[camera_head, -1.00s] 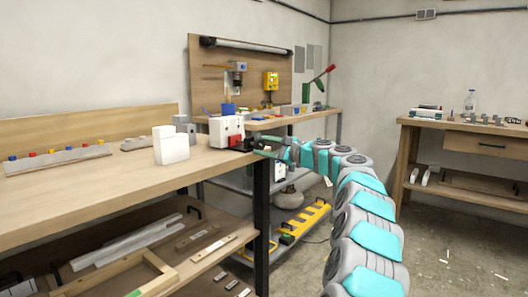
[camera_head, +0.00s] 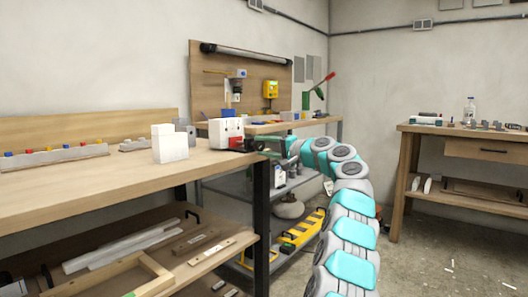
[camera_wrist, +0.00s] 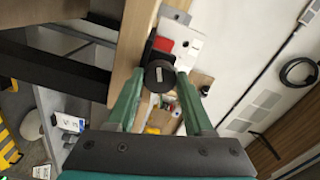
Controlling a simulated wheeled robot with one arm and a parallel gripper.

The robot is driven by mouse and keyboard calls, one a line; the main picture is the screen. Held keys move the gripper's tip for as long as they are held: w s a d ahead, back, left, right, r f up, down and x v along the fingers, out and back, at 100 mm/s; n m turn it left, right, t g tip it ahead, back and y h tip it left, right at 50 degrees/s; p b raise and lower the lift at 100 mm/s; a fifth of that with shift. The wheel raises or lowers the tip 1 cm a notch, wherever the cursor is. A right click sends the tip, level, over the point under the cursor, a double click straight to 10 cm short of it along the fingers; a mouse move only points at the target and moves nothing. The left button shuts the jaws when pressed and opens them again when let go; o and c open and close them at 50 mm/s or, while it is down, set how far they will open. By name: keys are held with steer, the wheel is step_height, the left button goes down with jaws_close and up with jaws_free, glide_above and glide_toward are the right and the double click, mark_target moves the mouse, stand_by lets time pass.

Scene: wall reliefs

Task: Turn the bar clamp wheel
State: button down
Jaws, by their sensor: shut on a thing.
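The bar clamp wheel (camera_wrist: 158,80) is a dark round knob with a light mark on its face, seen end-on in the wrist view. My gripper (camera_wrist: 160,74) has its two green fingers on either side of the wheel and is shut on it. A red clamp part (camera_wrist: 163,45) shows just behind the wheel. The wheel itself is too small to make out there.
The near wooden workbench (camera_head: 80,185) holds a white block (camera_head: 169,146) and a rack with coloured knobs (camera_head: 55,157). A back bench (camera_head: 270,127) stands behind my gripper. Another bench (camera_head: 470,136) is at the right.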

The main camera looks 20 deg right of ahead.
steer(key=n, duration=0.2)
steer(key=n+b, duration=0.1)
steer(key=n, duration=0.1)
steer(key=shift+f, duration=0.3)
steer(key=shift+r+n, duration=0.1)
steer(key=shift+n, duration=0.7)
steer(key=shift+c, duration=1.4)
jaws_free()
steer(key=shift+r, duration=0.1)
steer(key=b+v, duration=0.2)
steer(key=v, duration=0.5)
steer(key=shift+s+d, duration=0.2)
steer(key=shift+s, duration=0.1)
